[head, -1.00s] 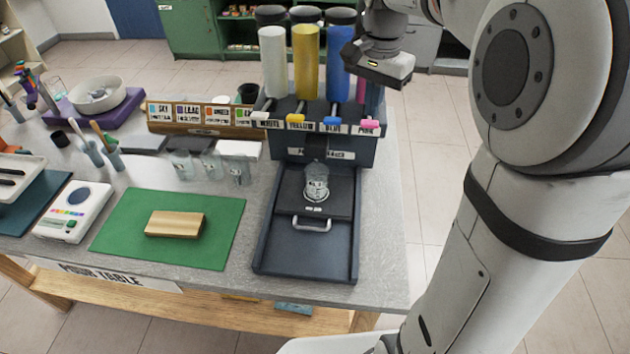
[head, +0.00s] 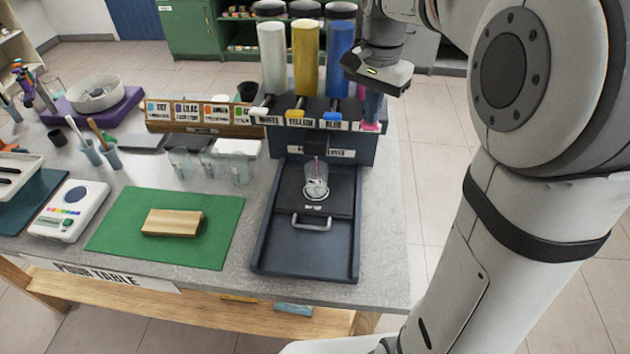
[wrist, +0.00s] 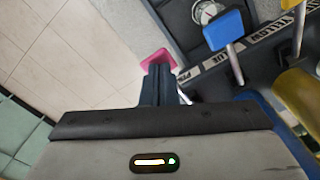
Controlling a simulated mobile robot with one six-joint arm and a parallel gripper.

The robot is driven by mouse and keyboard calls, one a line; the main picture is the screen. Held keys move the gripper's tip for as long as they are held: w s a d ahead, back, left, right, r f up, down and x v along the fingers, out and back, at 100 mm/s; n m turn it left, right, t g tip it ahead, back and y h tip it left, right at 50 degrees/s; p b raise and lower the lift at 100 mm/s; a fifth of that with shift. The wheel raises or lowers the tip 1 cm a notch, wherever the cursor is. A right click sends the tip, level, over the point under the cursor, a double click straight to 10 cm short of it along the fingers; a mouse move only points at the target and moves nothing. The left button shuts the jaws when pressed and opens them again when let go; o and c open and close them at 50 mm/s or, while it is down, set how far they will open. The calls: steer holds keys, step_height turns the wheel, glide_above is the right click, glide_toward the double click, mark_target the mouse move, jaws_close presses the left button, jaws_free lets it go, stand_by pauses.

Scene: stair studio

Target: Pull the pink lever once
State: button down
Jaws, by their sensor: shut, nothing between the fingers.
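The pink lever (head: 370,127) is at the right end of the dispenser's lever row. It also shows in the wrist view (wrist: 157,59), just beyond my fingertips. My gripper (head: 373,118) is shut and empty, pointing down onto the pink lever. In the wrist view the closed fingers (wrist: 158,72) overlap its handle and appear to touch it. The fingers partly hide the lever and its label. A clear cup (head: 316,182) stands on the dispenser's tray under the spout, with a thin pink streak at its top.
The blue lever (head: 332,116) is just left of the pink one, then the yellow lever (head: 295,114) and white lever (head: 259,112). Tall colour tubes stand behind them. A green mat (head: 110,225) with a wooden block (head: 172,222) lies left. Open floor is to the right.

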steer(key=shift+f+b, duration=1.05)
steer(key=shift+f, duration=0.7)
steer(key=shift+r, duration=0.15)
steer(key=shift+r+p, duration=2.5)
steer(key=shift+r, duration=0.45)
step_height(320, 180, up, 6)
steer(key=p, duration=0.5)
